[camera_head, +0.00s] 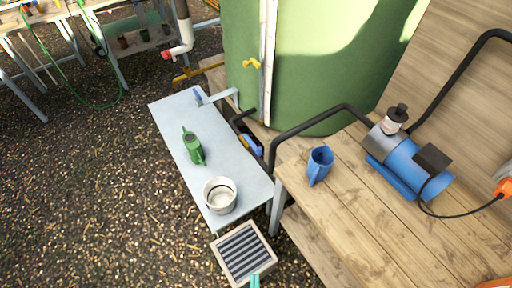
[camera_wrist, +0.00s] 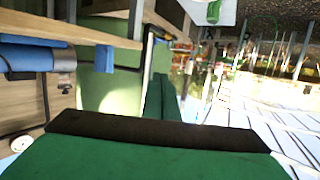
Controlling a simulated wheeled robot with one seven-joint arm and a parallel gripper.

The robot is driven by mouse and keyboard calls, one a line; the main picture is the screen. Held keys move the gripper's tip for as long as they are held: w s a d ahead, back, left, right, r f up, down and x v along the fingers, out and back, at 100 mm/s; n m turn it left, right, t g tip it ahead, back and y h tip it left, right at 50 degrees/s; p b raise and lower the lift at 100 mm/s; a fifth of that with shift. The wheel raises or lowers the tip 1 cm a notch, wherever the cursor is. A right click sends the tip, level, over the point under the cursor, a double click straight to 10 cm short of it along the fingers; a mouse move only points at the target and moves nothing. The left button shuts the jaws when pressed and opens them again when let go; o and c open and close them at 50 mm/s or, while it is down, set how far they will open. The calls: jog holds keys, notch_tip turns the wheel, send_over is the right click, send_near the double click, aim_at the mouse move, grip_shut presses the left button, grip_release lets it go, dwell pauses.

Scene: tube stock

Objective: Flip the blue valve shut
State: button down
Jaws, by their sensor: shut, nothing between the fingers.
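A small blue part with a bit of yellow, which looks like the blue valve (camera_head: 252,145), sits low by the foot of the green tank (camera_head: 315,65), beside black pipes and between the grey table and the wooden bench. Its lever position is too small to tell. A blue-grey piece (camera_head: 198,95) also sits on a grey bar at the table's far end. My gripper (camera_head: 255,281) shows only as a teal tip at the bottom edge of the head view, well apart from the valve. In the wrist view its green fingers (camera_wrist: 163,100) are together and empty.
A slatted crate (camera_head: 216,240) stands near my gripper. A yellow valve (camera_head: 250,63) is on the tank.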

jog(key=w+f+m+h, duration=0.1)
jog(key=w+f+m, duration=0.3)
jog(key=w, duration=0.9)
jog(key=w+d+f+m+t+h, duration=0.1)
jog(key=w+f+m+h, duration=0.1)
jog(key=w+m, duration=0.8)
jog(key=w+d+f+m+t+h, duration=0.1)
jog(key=w+f+m, duration=0.4)
jog(key=w, duration=1.1)
jog(key=shift+w+f+m+h, duration=0.2)
jog(key=shift+f+m+h, duration=0.15)
jog(key=shift+m, duration=0.55)
jog(key=x, duration=1)
